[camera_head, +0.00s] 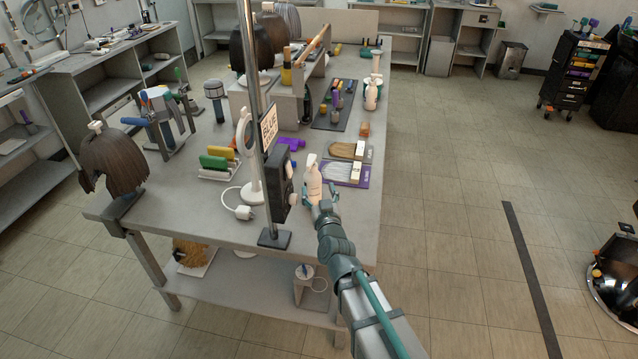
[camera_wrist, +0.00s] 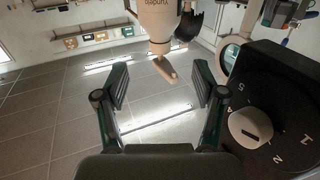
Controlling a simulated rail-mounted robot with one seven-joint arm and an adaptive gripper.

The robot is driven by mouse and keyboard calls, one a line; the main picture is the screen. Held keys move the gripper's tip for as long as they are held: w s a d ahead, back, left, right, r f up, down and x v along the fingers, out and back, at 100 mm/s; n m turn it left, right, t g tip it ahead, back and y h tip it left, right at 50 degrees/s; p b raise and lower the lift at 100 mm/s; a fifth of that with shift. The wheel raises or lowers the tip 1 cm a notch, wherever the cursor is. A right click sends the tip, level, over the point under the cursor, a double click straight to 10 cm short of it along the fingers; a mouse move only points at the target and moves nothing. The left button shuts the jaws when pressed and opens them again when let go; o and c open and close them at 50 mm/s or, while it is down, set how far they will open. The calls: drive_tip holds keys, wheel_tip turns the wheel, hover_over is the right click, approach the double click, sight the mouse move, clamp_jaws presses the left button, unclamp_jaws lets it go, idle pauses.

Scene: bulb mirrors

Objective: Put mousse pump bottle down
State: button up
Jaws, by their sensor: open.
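The bottle's base is cut off in the wrist view and hard to see in the head view.
A black box with a dial (camera_head: 279,185) stands close left of the bottle; its white knob (camera_wrist: 250,129) fills the wrist view's right side. A metal pole (camera_head: 266,215) with a sign rises beside it. Another pump bottle (camera_head: 371,96) stands farther back.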

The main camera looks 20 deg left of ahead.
sight(313, 172)
drive_tip(key=p+x, duration=0.2)
drive_tip(key=x, duration=0.9)
drive_tip(key=shift+r, duration=0.1)
drive_tip(key=shift+d, duration=0.1)
drive_tip(key=shift+s, duration=0.1)
clamp_jaws()
